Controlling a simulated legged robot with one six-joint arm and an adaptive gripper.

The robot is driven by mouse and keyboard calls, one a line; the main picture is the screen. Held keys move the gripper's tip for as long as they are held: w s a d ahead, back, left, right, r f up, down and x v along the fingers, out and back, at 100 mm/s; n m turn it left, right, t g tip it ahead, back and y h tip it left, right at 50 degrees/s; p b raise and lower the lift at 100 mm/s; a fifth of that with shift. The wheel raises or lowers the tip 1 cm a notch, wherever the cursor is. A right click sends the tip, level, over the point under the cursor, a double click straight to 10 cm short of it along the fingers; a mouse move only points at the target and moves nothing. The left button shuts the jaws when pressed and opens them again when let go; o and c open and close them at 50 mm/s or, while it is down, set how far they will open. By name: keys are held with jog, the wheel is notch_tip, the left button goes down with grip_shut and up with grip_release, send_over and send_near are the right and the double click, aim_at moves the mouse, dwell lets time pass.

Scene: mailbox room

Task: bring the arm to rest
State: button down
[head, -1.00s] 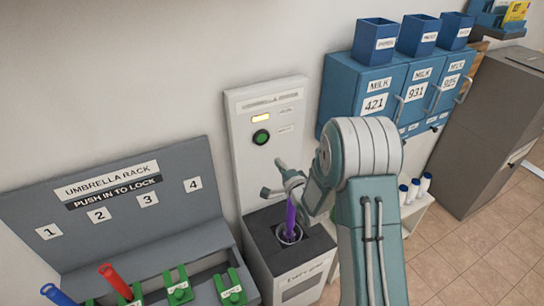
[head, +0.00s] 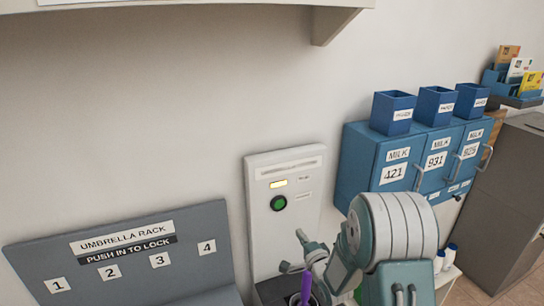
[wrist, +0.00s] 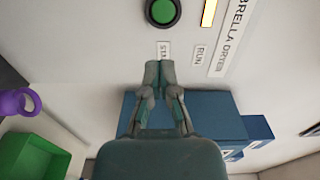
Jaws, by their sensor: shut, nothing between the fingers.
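My gripper (head: 300,236) is raised in front of the umbrella dryer (head: 284,225), to the left of my arm's big joint. In the wrist view its two fingers (wrist: 159,72) are together and hold nothing. They point toward the dryer's panel, below its green button (wrist: 163,12). A purple umbrella handle (head: 306,287) stands at the dryer's opening, below my gripper. The handle also shows at the left of the wrist view (wrist: 18,102), apart from the fingers. The handle's lower part is cut off in the head view.
The grey umbrella rack (head: 120,275) stands at the left. Blue milk lockers (head: 362,165) with open-topped boxes are on the right, with a grey cabinet (head: 500,205) beyond. A shelf (head: 190,22) juts out overhead. The wall between is bare.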

jog(key=s+d+r+n+g+h, duration=0.2)
jog(key=s+r+n+h, duration=0.1)
jog(key=s+r, duration=0.3)
jog(key=s+d+r+n+g+h, duration=0.2)
jog(key=s+r+n+g, duration=0.15)
jog(key=r, duration=0.35)
jog(key=s+r+n+g, duration=0.1)
jog(key=s+n+g, duration=0.2)
jog(key=s, duration=1)
jog(key=s+a+r+n+g, duration=0.1)
jog(key=s+r+n+g, duration=0.1)
jog(key=s, duration=1.1)
jog(key=n+g, duration=0.1)
jog(key=n, duration=0.1)
jog(key=shift+s+r+n, duration=0.15)
jog(key=shift+r+n, duration=0.05)
jog(key=shift+n, duration=0.15)
